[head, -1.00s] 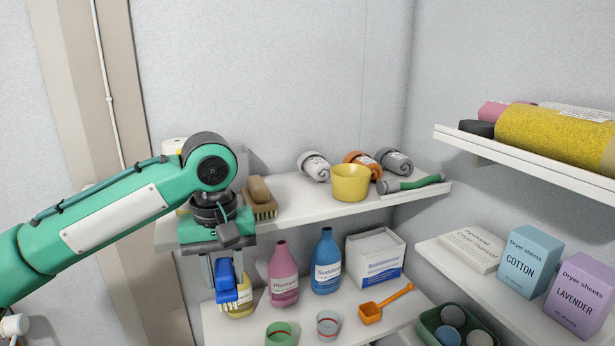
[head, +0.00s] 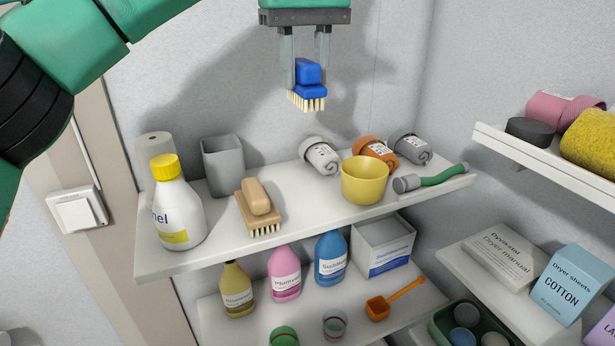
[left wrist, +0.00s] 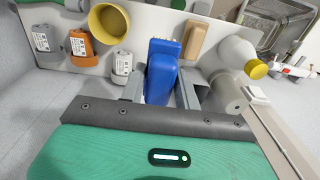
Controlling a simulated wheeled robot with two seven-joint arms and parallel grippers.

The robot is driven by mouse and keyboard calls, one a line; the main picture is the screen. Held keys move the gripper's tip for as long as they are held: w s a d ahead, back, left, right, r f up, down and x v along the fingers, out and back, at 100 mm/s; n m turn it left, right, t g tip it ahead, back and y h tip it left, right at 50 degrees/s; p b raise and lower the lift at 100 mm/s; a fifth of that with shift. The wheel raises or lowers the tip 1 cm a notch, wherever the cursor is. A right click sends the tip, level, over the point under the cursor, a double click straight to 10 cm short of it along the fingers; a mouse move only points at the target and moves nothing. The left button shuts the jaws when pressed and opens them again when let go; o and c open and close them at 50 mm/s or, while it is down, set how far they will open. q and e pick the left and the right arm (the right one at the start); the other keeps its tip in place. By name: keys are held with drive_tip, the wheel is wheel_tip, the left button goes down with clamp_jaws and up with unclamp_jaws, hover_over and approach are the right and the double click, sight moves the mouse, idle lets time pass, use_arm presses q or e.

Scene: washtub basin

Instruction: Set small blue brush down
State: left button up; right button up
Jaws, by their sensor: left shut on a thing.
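The small blue brush (head: 308,84) has a blue body and pale bristles pointing down. My left gripper (head: 306,75) is shut on it and holds it in the air above the upper white shelf (head: 300,208). In the left wrist view the blue brush (left wrist: 162,70) sits between the two fingers of the left gripper (left wrist: 161,92). In the head view it hangs against the back wall, above the gap between the tan brush (head: 258,207) and the tipped grey-capped container (head: 320,156). My right gripper is not in view.
The upper shelf holds a yellow-capped bottle (head: 176,206), a grey bin (head: 223,165), a yellow cup (head: 365,180) and a green-handled brush (head: 432,178). Bare shelf shows between tan brush and yellow cup. Bottles stand on the lower shelf (head: 250,331).

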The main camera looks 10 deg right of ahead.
use_arm(q)
drive_tip(key=f+p, duration=0.1)
drive_tip(key=f, duration=0.4)
drive_tip(key=f+p, duration=0.1)
drive_tip(key=f, duration=0.4)
drive_tip(key=f+p, duration=0.1)
drive_tip(key=f, duration=0.3)
drive_tip(key=shift+w+a+f, duration=0.1)
drive_tip(key=shift+w+f, duration=0.25)
drive_tip(key=shift+f, duration=0.05)
wheel_tip(320, 180, down, 3)
drive_tip(key=shift+f+p, duration=0.1)
drive_tip(key=shift+p, duration=0.85)
drive_tip(key=shift+f, duration=0.4)
drive_tip(key=o, duration=1)
drive_tip(key=shift+f, duration=0.1)
